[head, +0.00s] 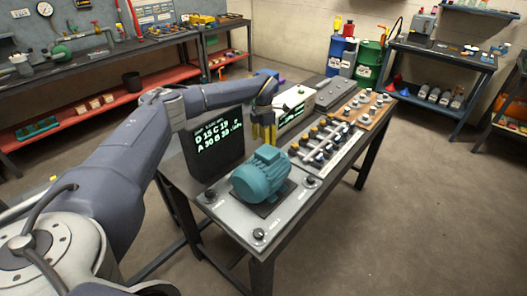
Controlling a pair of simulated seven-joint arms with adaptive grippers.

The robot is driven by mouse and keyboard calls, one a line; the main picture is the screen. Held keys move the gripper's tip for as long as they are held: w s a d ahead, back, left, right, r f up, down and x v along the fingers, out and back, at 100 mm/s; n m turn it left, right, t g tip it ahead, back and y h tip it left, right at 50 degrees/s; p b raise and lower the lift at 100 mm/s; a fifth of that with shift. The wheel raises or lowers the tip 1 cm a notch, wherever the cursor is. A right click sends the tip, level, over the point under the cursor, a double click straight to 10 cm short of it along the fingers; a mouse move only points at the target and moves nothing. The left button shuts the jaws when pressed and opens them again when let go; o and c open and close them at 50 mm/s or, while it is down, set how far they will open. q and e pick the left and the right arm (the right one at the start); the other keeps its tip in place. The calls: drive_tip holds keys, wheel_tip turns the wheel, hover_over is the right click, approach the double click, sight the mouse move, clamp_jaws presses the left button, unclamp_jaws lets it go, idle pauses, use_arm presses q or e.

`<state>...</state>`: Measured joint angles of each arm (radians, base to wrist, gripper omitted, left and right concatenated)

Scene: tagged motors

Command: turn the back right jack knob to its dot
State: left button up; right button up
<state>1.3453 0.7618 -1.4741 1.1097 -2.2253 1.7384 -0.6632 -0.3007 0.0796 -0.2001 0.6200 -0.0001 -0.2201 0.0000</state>
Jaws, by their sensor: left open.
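A teal motor (262,175) sits on a pale grey plate (232,212) on the bench. Dark jack knobs show at the plate's left corner (210,195), front corner (259,234) and right corner (310,181). The plate's far corner is hidden behind the motor, and I see no knob there. The knob dots are too small to make out. My left gripper (264,138) reaches over from the left with yellow fingers pointing down, just behind the motor. It is open, and nothing shows between its fingers. My right gripper is not in view.
A dark display with green text (214,143) stands left of the motor, close under my left arm. A rack of dark and orange fittings (322,143) and a wooden knob board (369,108) lie to the right.

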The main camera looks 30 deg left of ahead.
use_arm(q)
drive_tip(key=shift+f, duration=2.7)
clamp_jaws()
